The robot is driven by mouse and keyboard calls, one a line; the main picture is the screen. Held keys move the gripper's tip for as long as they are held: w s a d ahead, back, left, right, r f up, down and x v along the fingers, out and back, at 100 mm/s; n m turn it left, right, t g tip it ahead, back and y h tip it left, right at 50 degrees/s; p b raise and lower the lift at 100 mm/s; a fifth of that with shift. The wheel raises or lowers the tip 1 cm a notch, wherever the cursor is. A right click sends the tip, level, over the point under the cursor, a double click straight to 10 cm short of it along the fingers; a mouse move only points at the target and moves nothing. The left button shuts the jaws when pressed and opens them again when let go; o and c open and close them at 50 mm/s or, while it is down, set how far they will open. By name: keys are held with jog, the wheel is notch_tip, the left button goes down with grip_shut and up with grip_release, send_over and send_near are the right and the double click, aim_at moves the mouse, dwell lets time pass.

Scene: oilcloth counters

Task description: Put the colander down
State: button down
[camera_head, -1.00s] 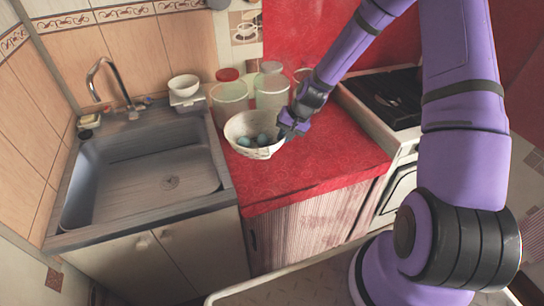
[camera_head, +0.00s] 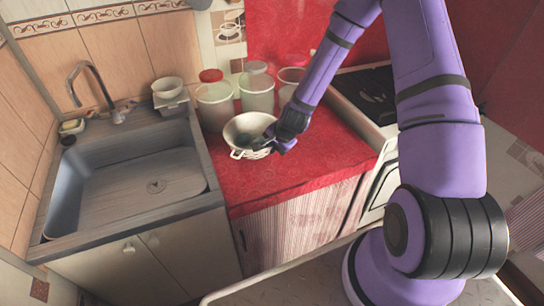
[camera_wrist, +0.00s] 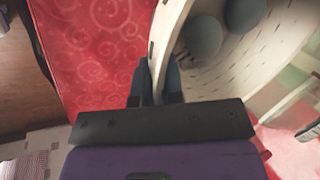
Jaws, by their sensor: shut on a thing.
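The white colander (camera_head: 237,130) is over the red counter (camera_head: 290,175), in front of the clear jars. Dark blue-grey round things lie in it; two of them (camera_wrist: 202,37) show in the wrist view. My gripper (camera_head: 270,141) is at its right side. In the wrist view my gripper (camera_wrist: 157,66) is shut on the rim of the colander (camera_wrist: 238,72), with one finger on each side of the wall. The colander looks about upright. I cannot tell whether its base touches the counter.
Jars (camera_head: 215,105) stand close behind the colander. The sink (camera_head: 140,185) is to the left, with a small white bowl on a scale (camera_head: 168,90) behind it. The stove (camera_head: 365,100) is to the right. The counter front is clear.

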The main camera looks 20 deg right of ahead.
jog(key=shift+f, duration=2.25)
jog(key=c, duration=1.2)
grip_release()
jog(key=shift+c, duration=0.2)
